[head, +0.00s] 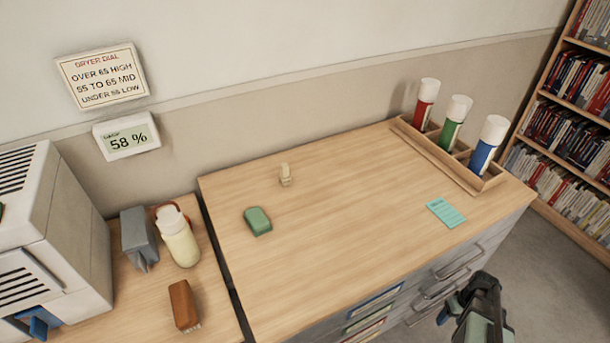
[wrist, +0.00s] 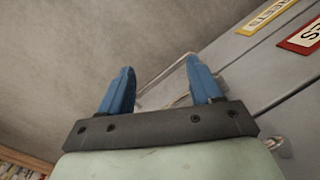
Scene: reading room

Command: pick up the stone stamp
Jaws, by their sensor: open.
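A small beige upright piece (head: 285,175), which looks like the stone stamp, stands on the wooden cabinet top (head: 340,230) towards its back left. A green rounded block (head: 257,220) lies in front of it, to the left. My gripper shows in the wrist view (wrist: 159,76) with its two blue fingers apart and nothing between them. In the head view my arm's end is at the lower right, beyond the cabinet's front edge and far from the stamp. The stamp is not in the wrist view.
A wooden rack (head: 488,184) holds red, green and blue capped tubes at the back right. A teal card (head: 445,212) lies near the front right. The cabinet's middle is clear.

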